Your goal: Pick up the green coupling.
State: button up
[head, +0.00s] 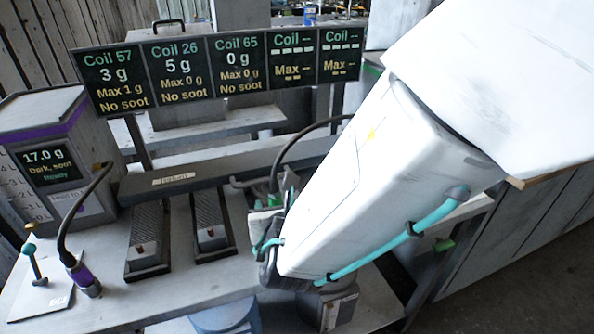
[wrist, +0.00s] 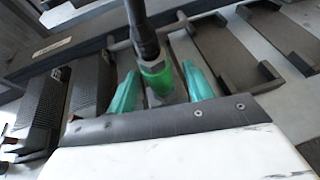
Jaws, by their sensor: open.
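The green coupling (wrist: 157,80) is on the end of a dark hose and shows in the upper middle of the wrist view. My gripper (wrist: 160,72) is open, with one teal finger on each side of the coupling. A gap shows on both sides, and I cannot tell how far down the fingers reach. In the head view a bit of green on the hose end (head: 273,184) shows just left of my arm, which hides most of the gripper.
A second hose ends in a purple coupling (head: 84,278) at the left of the bench. Dark ribbed trays (head: 149,235) stand beside it, and a beam (head: 200,172) runs behind them. A sign row (head: 220,68) hangs above. A grey tank (head: 45,150) stands left.

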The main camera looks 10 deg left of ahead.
aim_at(274, 202)
jog(key=shift+x, duration=1.55)
jog(key=shift+s+f, duration=0.15)
grip_shut()
